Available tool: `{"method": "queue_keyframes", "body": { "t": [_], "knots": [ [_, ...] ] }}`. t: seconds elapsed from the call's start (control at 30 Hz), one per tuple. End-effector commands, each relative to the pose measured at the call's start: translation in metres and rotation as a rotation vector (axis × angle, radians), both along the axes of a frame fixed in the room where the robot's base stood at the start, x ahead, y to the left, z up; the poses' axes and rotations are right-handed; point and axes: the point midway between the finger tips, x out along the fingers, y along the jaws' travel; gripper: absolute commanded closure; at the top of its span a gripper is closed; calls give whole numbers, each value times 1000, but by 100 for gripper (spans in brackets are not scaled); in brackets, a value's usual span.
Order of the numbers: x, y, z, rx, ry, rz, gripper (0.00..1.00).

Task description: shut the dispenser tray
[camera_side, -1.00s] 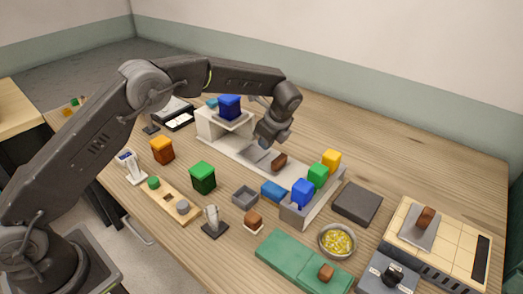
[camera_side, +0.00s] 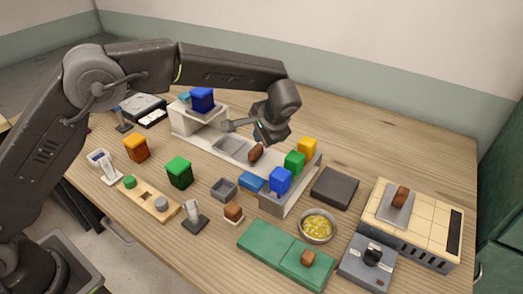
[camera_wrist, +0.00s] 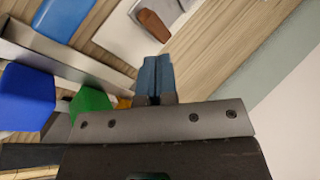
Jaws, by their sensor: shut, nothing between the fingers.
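The dispenser is a white block (camera_side: 187,122) with a dark blue cube (camera_side: 202,99) on top, at the back left in the side view. Its pale tray (camera_side: 232,149) reaches out from it toward the right and stands open, with a shallow grey recess and a brown handle (camera_side: 256,152). The handle also shows at the top of the wrist view (camera_wrist: 154,24). My gripper (camera_side: 259,135) is just behind and above the handle, partly hidden by my wrist. In the wrist view its blue-grey fingers (camera_wrist: 155,70) are together, empty and apart from the handle.
A grey rack with blue (camera_side: 280,181), green (camera_side: 295,163) and yellow (camera_side: 307,147) blocks stands just right of the tray. A dark square pad (camera_side: 334,188) and a bowl of yellow bits (camera_side: 318,226) lie further right. Bare wood is behind the tray.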

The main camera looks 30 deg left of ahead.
Motion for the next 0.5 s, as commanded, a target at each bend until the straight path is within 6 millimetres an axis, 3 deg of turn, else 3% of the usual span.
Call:
{"method": "queue_keyframes", "body": {
  "t": [0.23, 0.5],
  "knots": [
    [-13, -27, 4, -109, -295, 308, 100],
    [-17, -33, 1, -164, -402, 426, 100]
  ]
}}
